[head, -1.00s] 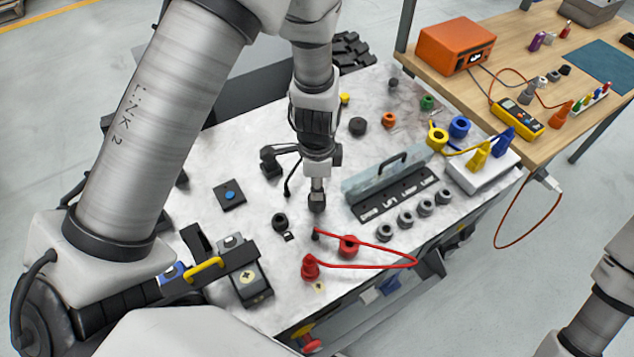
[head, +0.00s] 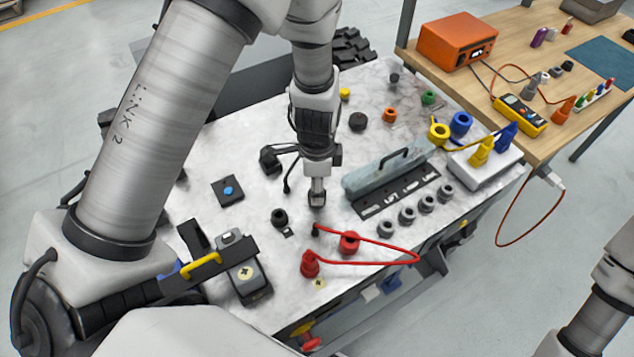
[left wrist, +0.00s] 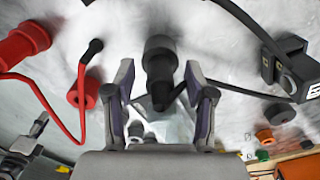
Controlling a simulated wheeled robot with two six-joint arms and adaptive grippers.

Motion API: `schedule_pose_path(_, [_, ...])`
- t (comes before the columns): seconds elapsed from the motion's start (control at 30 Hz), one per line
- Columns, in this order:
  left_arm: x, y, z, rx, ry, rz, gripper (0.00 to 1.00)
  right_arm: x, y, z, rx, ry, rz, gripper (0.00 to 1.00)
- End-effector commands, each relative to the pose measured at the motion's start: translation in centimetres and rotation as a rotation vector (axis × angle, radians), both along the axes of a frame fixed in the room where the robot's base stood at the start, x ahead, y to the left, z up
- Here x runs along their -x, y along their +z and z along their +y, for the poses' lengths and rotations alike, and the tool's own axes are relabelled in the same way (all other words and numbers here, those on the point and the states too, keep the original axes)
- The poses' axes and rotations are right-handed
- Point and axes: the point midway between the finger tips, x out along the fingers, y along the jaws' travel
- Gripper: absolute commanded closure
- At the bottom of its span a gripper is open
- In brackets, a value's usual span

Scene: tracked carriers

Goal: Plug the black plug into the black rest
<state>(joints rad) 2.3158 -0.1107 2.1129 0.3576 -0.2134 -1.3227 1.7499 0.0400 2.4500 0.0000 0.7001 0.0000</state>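A black stepped plug-like piece (head: 279,217) stands on the marbled top, left of my left gripper (head: 317,199) in the head view. In the left wrist view this black piece (left wrist: 160,58) appears between my open fingers (left wrist: 158,75), with gaps on both sides. The fingers do not visibly touch it. A dark round disc (head: 358,121) lies farther back. I cannot tell for certain which piece is the black rest. My right arm (head: 600,300) shows at the lower right, with its gripper out of view.
A red plug (head: 310,265), its cable and a red ring (head: 349,243) are in front. A black device (head: 270,160) with cables is behind the gripper. A blue-grey case (head: 385,172) and several grey rings (head: 407,215) are to the right.

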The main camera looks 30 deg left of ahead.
Motion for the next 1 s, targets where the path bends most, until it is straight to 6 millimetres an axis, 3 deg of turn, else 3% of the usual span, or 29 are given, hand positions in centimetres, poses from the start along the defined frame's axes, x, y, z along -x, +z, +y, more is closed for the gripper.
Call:
schedule_pose_path(0.23, [-0.1,1.6,0.0,0.001,0.000,-0.004,0.45,0.0,0.0,0.0,0.000,0.000,0.000,0.60])
schedule_pose_path(0.63, [-0.1,10.8,0.0,0.000,0.001,-0.004,0.45,0.0,0.0,0.0,0.000,0.000,0.000,0.60])
schedule_pose_path(0.77, [0.0,11.9,0.0,0.000,0.000,-0.001,0.45,0.0,0.0,0.0,0.000,0.000,0.000,0.60])
schedule_pose_path(1.0, [0.0,12.0,0.0,0.000,0.000,0.000,0.45,0.0,0.0,0.0,0.000,0.000,0.000,0.60])
